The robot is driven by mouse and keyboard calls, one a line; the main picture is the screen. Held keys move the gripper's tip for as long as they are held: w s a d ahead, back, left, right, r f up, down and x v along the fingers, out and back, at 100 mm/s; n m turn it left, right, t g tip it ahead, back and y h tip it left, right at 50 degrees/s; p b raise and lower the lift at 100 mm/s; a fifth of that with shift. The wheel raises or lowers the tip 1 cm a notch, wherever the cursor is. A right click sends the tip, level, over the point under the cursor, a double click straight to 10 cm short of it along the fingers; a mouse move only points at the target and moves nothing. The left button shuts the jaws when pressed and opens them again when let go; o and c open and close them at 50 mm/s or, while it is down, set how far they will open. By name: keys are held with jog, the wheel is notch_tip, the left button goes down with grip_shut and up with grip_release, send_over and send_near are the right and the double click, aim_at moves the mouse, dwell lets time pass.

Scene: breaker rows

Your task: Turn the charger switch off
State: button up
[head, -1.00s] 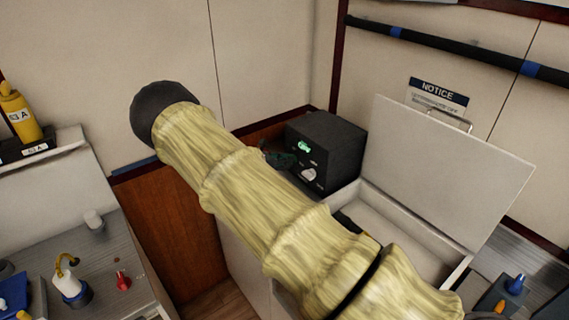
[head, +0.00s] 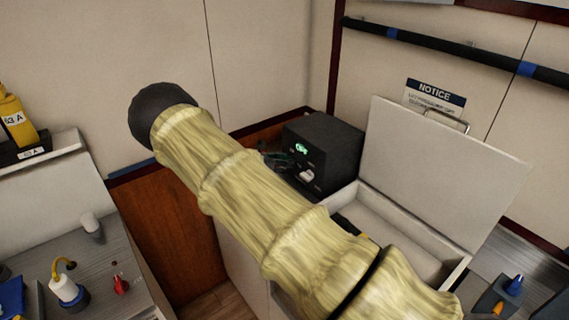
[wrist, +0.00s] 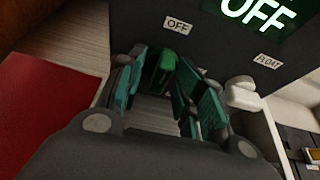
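The charger is a black box (head: 325,152) in the back corner in the head view. Its lit green display (wrist: 258,12) reads OFF in the wrist view. Below it is the white switch (wrist: 240,95), which also shows in the head view (head: 307,175).
A white open-lidded box (head: 400,235) stands right of the charger, its raised lid (head: 440,175) close by. A grey bench with a red knob (head: 121,285) and a white-and-blue plug (head: 68,291) is at the left. A wall rail (head: 460,50) runs behind.

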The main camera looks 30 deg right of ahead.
jog(key=shift+a, duration=0.1)
jog(key=v, duration=1.2)
dwell(0.4)
